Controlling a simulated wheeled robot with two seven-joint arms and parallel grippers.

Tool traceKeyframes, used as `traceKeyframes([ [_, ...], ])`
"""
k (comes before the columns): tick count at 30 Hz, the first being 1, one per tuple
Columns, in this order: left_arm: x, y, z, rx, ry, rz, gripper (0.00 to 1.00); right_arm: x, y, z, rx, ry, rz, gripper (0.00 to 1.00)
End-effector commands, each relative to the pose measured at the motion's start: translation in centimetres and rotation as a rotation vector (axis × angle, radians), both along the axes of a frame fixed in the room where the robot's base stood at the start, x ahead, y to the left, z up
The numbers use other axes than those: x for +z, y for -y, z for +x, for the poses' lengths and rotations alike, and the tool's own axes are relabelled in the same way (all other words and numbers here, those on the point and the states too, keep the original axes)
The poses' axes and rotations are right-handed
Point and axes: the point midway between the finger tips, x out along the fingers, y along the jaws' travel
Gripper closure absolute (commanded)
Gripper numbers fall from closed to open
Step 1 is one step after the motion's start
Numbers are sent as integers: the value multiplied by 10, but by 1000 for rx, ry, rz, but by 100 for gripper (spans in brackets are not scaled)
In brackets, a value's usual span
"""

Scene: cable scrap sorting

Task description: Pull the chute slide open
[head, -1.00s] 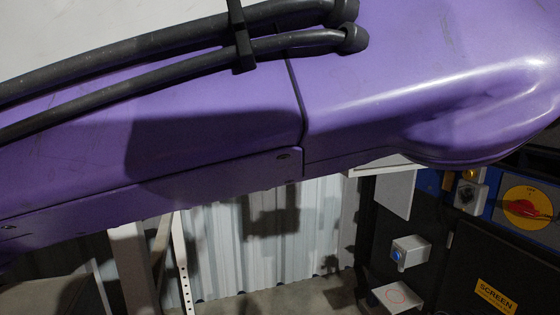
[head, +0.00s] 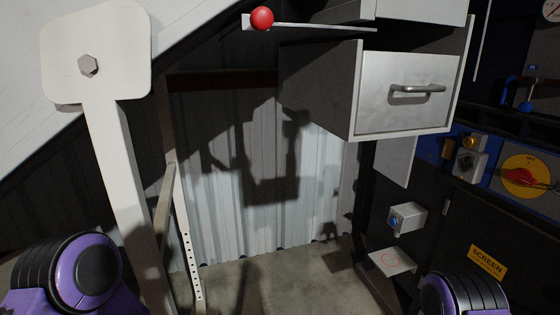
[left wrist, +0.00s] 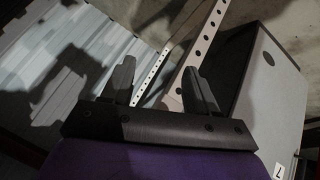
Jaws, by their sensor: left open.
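A thin pale bar with a red ball knob (head: 262,18) on its left end sticks out at the top of the head view; I take it for the chute slide. It runs right to a grey metal housing. Below it is a grey box with a drawer-like front (head: 385,112) and a bar handle (head: 418,90). How far the slide is out I cannot tell. My left gripper (left wrist: 158,70) shows in the left wrist view, its two dark fingers apart and nothing between them. The knob is not in that view. My right gripper is in neither view.
A white post (head: 125,185) with a bolted plate stands at left, beside a perforated upright (head: 190,255). A panel with a red rotary switch (head: 525,178) and a blue-button box (head: 407,218) is at right. In the left wrist view, a grey bin (left wrist: 270,90) is right of the fingers.

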Motion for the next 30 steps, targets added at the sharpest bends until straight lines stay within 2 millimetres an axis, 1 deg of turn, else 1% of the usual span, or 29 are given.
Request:
traceKeyframes([
  [1, -21, -28, -33, 1, -90, 59, 41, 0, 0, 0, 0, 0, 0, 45],
  [2, -30, -43, -52, 4, -138, 91, 41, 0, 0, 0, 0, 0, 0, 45],
  [3, -40, -64, -76, 11, -200, 134, 41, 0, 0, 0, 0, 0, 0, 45],
  [6, -56, -108, -128, 33, -322, 224, 41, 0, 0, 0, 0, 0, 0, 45],
  [9, -65, -134, -162, 47, -401, 281, 41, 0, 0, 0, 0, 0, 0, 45],
  [10, -68, -137, -169, 46, -417, 287, 41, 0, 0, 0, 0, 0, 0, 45],
  [12, -72, -135, -179, 41, -442, 286, 41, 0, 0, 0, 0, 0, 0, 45],
  [13, -72, -135, -181, 41, -445, 285, 41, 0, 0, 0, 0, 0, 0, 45],
  [30, -73, -134, -180, 41, -442, 283, 41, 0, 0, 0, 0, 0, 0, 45],
])
